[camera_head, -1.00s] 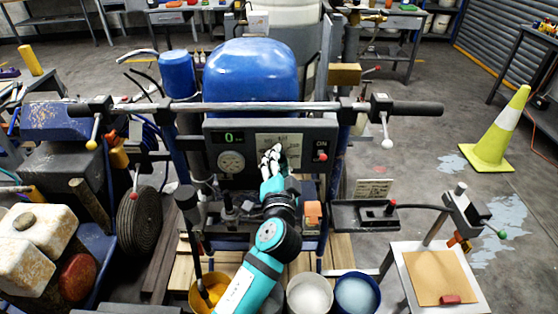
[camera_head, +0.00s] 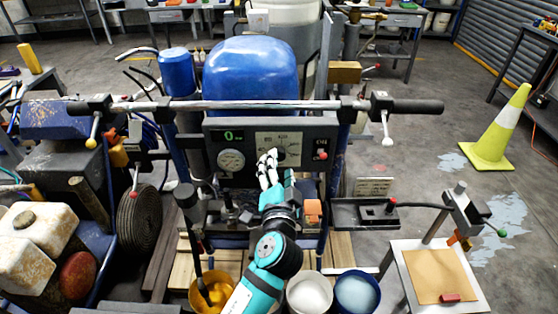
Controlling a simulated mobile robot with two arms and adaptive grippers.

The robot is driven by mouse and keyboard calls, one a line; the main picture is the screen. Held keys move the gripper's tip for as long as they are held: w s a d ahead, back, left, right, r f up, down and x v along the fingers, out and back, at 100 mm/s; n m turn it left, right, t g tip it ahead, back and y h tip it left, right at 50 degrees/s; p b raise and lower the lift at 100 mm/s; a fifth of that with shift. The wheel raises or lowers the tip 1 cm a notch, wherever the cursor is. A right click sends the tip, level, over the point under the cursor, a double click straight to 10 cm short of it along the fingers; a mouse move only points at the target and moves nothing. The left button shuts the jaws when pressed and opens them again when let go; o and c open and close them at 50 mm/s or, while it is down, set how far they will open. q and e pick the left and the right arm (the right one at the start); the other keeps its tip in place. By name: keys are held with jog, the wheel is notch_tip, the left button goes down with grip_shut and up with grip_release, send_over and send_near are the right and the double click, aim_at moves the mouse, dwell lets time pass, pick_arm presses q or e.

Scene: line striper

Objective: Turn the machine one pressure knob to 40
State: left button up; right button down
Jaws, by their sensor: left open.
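The line striper's grey control panel (camera_head: 205,150) faces me below the handlebar. It carries a green digital readout that looks like 0 (camera_head: 229,136), a round gauge (camera_head: 231,160) and a light dial plate (camera_head: 279,139). The pressure knob appears to be the dark round shape on that plate (camera_head: 281,154), partly hidden by my fingers. My left gripper (camera_head: 267,160) is open in front of the plate's lower left part, fingers pointing up at it. Whether it touches the knob cannot be told. My right gripper is not in view.
The handlebar (camera_head: 250,105) crosses above the panel. A red-tipped switch (camera_head: 322,155) sits right of the dial plate. Buckets of yellow (camera_head: 212,289), white (camera_head: 310,291) and bluish (camera_head: 357,292) material stand below. A side stand with a cardboard sheet (camera_head: 440,275) is at right.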

pick_arm(q)
jog(key=s, duration=0.9)
